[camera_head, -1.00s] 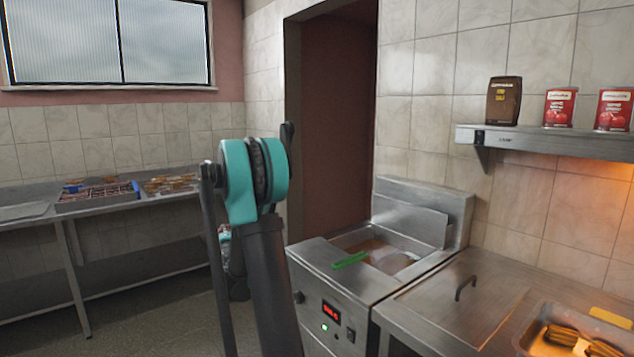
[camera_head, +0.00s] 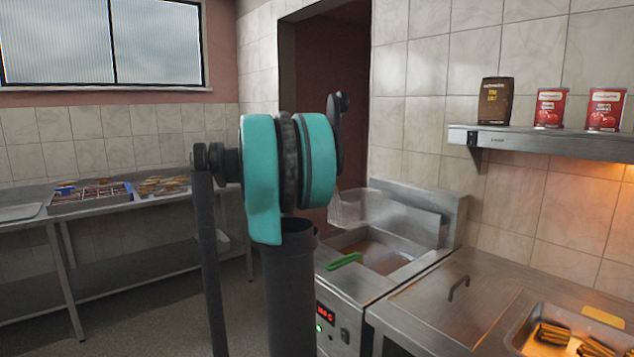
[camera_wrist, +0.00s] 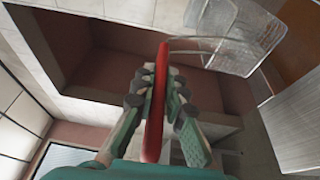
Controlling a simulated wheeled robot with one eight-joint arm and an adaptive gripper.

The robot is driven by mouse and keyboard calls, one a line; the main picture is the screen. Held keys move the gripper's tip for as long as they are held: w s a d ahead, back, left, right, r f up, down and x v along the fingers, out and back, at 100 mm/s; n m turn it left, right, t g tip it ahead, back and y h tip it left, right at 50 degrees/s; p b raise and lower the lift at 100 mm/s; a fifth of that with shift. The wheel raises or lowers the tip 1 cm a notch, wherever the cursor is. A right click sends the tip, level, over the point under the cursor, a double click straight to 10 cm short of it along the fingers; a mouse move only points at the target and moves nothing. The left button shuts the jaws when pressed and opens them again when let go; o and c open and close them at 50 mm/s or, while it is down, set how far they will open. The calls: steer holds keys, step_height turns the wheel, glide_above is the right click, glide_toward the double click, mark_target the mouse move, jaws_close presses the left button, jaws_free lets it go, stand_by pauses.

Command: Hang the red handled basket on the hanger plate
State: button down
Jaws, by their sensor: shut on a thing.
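In the wrist view my gripper (camera_wrist: 156,98) is shut on the red handle (camera_wrist: 155,125) of the basket. The handle runs between both fingers. The pale wire basket (camera_wrist: 238,38) extends from its far end at the upper right. In the head view the wire basket (camera_head: 360,207) hangs in the air above the fryer, in front of its raised back. There my arm hides the gripper and red handle. The metal hanger plate (camera_head: 425,221) appears to be the upright panel at the fryer's back. The basket looks apart from it, though the exact gap is unclear.
A green handle (camera_head: 345,261) lies over the front left of the fryer well (camera_head: 385,262). A steel counter with a lid handle (camera_head: 459,287) and food tray (camera_head: 560,335) is at the right. A wall shelf (camera_head: 560,143) holds cans. A side table (camera_head: 30,228) stands left.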

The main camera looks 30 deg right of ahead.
steer(key=shift+s+d+f+m+g+h, duration=0.2)
steer(key=shift+d+f+m+g+h, duration=0.1)
steer(key=shift+d+g, duration=0.2)
steer(key=shift+w+d, duration=0.15)
steer(key=shift+d, duration=2.05)
steer(key=shift+d+f, duration=0.15)
steer(key=shift+f, duration=2)
steer(key=c, duration=1.5)
jaws_free()
steer(key=v, duration=1.2)
